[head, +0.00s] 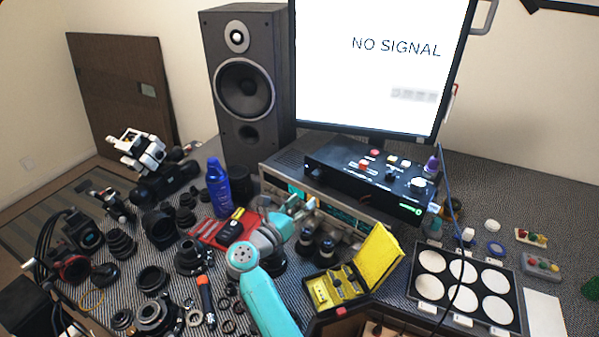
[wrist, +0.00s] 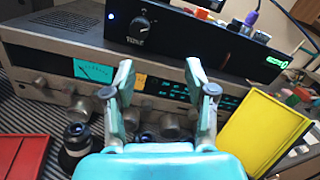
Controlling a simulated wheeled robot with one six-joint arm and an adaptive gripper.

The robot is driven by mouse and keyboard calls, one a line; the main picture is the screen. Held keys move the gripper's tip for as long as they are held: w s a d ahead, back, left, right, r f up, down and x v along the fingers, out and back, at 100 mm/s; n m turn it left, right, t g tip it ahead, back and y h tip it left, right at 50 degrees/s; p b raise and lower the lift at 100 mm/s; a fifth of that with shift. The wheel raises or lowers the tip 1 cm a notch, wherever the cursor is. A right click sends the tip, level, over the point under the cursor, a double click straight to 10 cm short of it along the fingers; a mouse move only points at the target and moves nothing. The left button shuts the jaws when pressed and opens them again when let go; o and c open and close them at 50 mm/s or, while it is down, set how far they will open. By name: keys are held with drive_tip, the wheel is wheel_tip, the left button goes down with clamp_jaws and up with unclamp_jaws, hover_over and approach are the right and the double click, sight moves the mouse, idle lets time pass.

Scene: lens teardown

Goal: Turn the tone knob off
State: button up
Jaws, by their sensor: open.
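The tone knob (wrist: 140,25) is a round black knob on the front face of a black box, with a white label below it that seems to read "TONE". The black box (wrist: 190,38) sits on a silver receiver; it also shows in the head view (head: 345,172), where I cannot make out the knob clearly. My gripper (wrist: 160,88) is open and empty, its fingers spread in front of the receiver's front panel. The knob lies beyond and above the left finger, apart from it. In the head view my gripper (head: 301,206) is just before the receiver.
The silver receiver (wrist: 55,55) has several knobs and a lit dial. A yellow case (head: 372,262) stands open at right, with a red tray (head: 208,228) at left. Lens parts crowd the left of the table. A monitor (head: 375,65) stands behind the box.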

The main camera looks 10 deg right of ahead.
sight(313, 177)
drive_tip(key=shift+m, duration=0.4)
drive_tip(key=w+d, duration=0.2)
drive_tip(key=w, duration=0.1)
drive_tip(key=w+d, duration=0.1)
drive_tip(key=w, duration=0.2)
drive_tip(key=w+d+r, duration=0.1)
drive_tip(key=w+d, duration=0.1)
drive_tip(key=w, duration=0.1)
drive_tip(key=shift+w+d, duration=0.35)
clamp_jaws()
